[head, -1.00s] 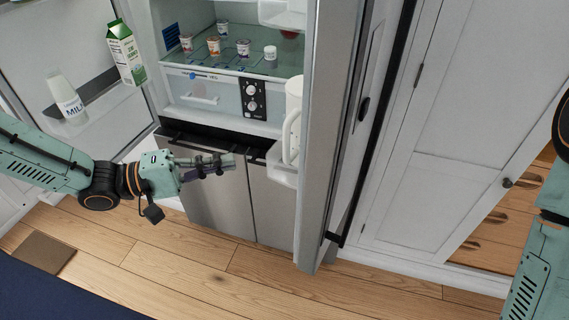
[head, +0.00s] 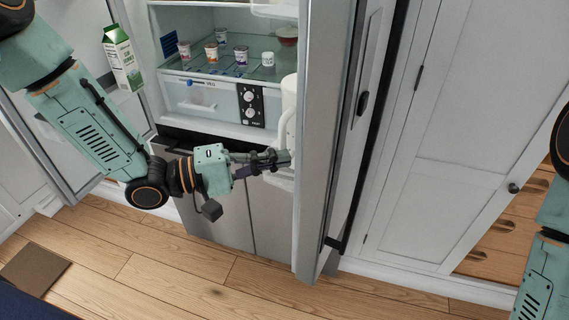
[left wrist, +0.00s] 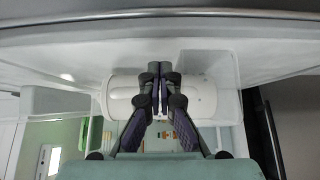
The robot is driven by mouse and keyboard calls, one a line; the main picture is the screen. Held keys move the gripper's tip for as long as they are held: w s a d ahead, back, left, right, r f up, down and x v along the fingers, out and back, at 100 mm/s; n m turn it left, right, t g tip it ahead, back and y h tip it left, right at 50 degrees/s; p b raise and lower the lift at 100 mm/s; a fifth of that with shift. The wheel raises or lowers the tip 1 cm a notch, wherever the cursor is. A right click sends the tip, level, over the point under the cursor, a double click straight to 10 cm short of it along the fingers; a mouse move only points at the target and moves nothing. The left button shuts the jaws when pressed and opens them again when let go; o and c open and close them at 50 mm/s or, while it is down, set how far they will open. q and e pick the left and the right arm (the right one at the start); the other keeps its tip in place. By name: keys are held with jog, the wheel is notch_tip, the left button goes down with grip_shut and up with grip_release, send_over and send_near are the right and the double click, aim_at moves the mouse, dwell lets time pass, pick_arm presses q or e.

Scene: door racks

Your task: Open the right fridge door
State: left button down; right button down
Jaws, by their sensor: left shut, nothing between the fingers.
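The right fridge door (head: 325,140) stands part open, seen nearly edge-on in the head view, with its dark handle (head: 343,225) on the outer side. My left gripper (head: 284,158) is shut and empty. It is at the inner side of this door, by the lower door shelf with a white jug (head: 289,110). In the left wrist view, the shut fingertips (left wrist: 160,70) point at the door's inside, in front of the white jug (left wrist: 122,96). Whether they touch it I cannot tell. My right gripper is not in view.
The left fridge door (head: 75,50) is open at the left, with a milk carton (head: 121,58) on its shelf. Yogurt cups (head: 211,52) stand on the fridge's glass shelf. A white cabinet (head: 450,140) is at the right. Wooden floor (head: 180,275) lies clear in front.

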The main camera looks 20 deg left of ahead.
pick_arm(q)
jog(key=shift+s+d, duration=0.35)
jog(key=shift+d, duration=0.45)
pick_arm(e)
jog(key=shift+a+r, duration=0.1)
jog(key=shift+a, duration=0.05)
pick_arm(q)
jog(key=shift+w+d, duration=0.1)
jog(key=shift+d, duration=0.05)
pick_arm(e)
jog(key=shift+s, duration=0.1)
